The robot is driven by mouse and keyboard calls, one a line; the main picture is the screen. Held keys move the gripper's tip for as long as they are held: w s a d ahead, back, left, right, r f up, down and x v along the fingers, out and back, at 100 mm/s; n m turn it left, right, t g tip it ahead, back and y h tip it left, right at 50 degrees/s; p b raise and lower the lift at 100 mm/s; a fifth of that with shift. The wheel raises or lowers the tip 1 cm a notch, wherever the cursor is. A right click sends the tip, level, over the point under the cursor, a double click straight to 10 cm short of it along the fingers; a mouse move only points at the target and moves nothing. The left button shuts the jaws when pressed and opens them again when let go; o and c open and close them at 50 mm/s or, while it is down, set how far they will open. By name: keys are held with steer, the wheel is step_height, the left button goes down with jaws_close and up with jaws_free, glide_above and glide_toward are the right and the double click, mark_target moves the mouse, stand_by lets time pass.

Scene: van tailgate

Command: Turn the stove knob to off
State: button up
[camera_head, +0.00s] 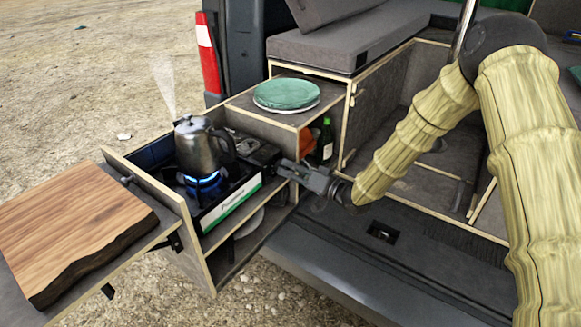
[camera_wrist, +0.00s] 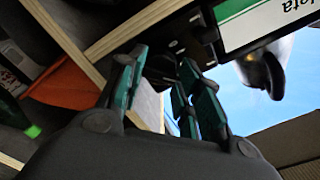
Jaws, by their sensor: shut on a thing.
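The camping stove (camera_head: 232,204) sits in the pull-out drawer of the van, with a white and green front label. A blue flame (camera_head: 203,186) burns under a steaming metal kettle (camera_head: 194,148). My gripper (camera_head: 283,166) is at the right end of the stove front. In the wrist view its fingers (camera_wrist: 161,68) are closed around a small dark part, the stove knob (camera_wrist: 160,66), just beside the label. The fingers mostly hide the knob, so its turned position cannot be told. In the head view my gripper covers the knob.
A green plate (camera_head: 287,94) lies on the cabinet right of the stove. A green bottle (camera_head: 325,140) and an orange item (camera_head: 306,141) stand in the niche below it, close to my gripper. A wooden board (camera_head: 75,225) lies on the left side shelf.

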steer(key=m+p, duration=0.1)
steer(key=m, duration=0.3)
steer(key=shift+m, duration=2.3)
steer(key=o, duration=1)
steer(key=v, duration=1.2)
